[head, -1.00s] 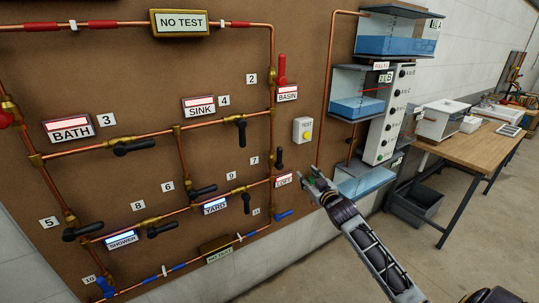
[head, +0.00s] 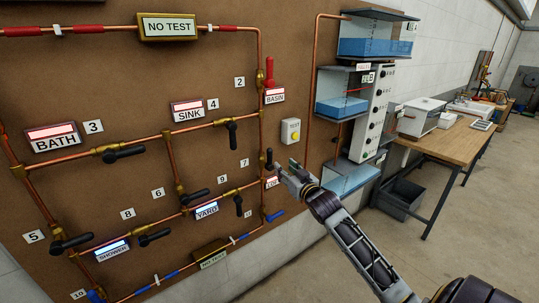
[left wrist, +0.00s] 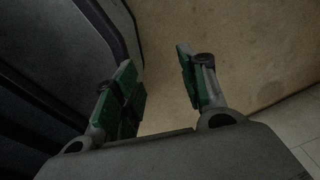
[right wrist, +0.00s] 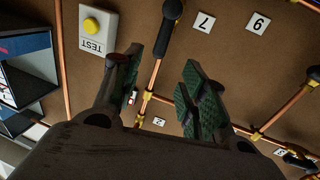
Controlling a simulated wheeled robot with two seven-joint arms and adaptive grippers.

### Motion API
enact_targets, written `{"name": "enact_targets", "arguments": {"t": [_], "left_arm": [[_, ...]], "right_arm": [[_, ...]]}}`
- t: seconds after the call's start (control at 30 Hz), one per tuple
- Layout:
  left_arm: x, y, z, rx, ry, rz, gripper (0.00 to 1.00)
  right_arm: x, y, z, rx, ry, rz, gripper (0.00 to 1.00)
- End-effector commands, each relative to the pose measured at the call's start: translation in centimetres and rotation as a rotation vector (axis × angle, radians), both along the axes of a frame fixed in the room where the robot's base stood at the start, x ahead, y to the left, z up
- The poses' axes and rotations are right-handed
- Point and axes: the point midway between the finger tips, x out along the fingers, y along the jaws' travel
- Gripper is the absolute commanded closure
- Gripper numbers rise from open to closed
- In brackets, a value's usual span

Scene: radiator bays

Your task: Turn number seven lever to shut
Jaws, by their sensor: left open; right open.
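The number seven lever (head: 269,157) is a black handle standing nearly in line with the vertical copper pipe, right of the 7 label (head: 244,163). My right gripper (head: 283,172) is just right of it and slightly lower in the head view. In the upside-down right wrist view, the black lever (right wrist: 166,32) appears beyond and between the open fingers (right wrist: 163,66), near the 7 label (right wrist: 203,22). I see no clear contact. My left gripper (left wrist: 162,80) is open and empty in the left wrist view; it is not in the head view.
A TEST box (head: 291,131) with a yellow button is above my right gripper. The BASIN valve's red lever (head: 269,84) is higher on the pipe; a blue lever (head: 275,216) is below. Water tanks (head: 343,94) stand to the right. Other black levers fill the board's left.

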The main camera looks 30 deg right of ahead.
Motion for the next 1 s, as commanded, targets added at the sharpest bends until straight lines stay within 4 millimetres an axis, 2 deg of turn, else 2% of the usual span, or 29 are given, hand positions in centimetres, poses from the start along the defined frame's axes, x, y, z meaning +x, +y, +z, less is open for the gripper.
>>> {"name": "enact_targets", "arguments": {"t": [0.27,0.6,1.0], "left_arm": [[-0.4,-0.3,0.0,-0.003,0.004,0.002,0.57],[-1.9,-1.8,-0.2,-0.020,0.019,0.007,0.57],[-0.7,-0.9,0.1,-0.010,0.008,0.003,0.57]], "right_arm": [[0.0,0.0,0.0,0.022,-0.003,0.000,0.57],[0.2,0.0,0.0,0.022,-0.003,0.000,0.57],[2.5,-0.3,0.1,0.021,-0.003,0.000,0.57]]}}
